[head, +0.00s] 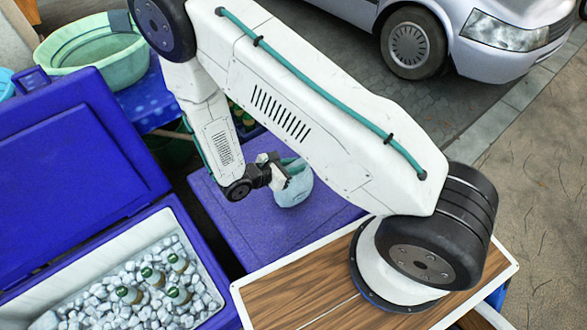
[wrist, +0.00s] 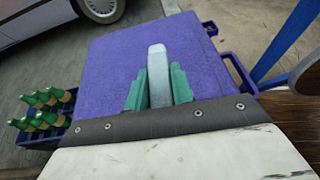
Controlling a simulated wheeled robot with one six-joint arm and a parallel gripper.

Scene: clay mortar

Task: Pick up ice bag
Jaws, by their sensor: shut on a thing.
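The ice bag (head: 296,188) is a pale blue, rounded bag at the middle of the head view, over a closed purple cooler (head: 235,205). My gripper (head: 283,176) is shut on its upper part. In the wrist view, the green fingertips (wrist: 158,90) stand on both sides of a narrow pale grey-blue piece, the ice bag (wrist: 157,62). The purple cooler lid (wrist: 112,62) lies behind it. I cannot tell whether the bag touches the lid. Part of the bag is hidden by the gripper.
An open cooler (head: 215,268) with ice and several green-capped bottles (head: 152,275) stands at lower left. A green basin (head: 92,48) is at upper left. A crate of bottles (wrist: 42,112) shows in the wrist view. A silver car (head: 480,35) is parked behind; pavement (head: 525,160) is clear at right.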

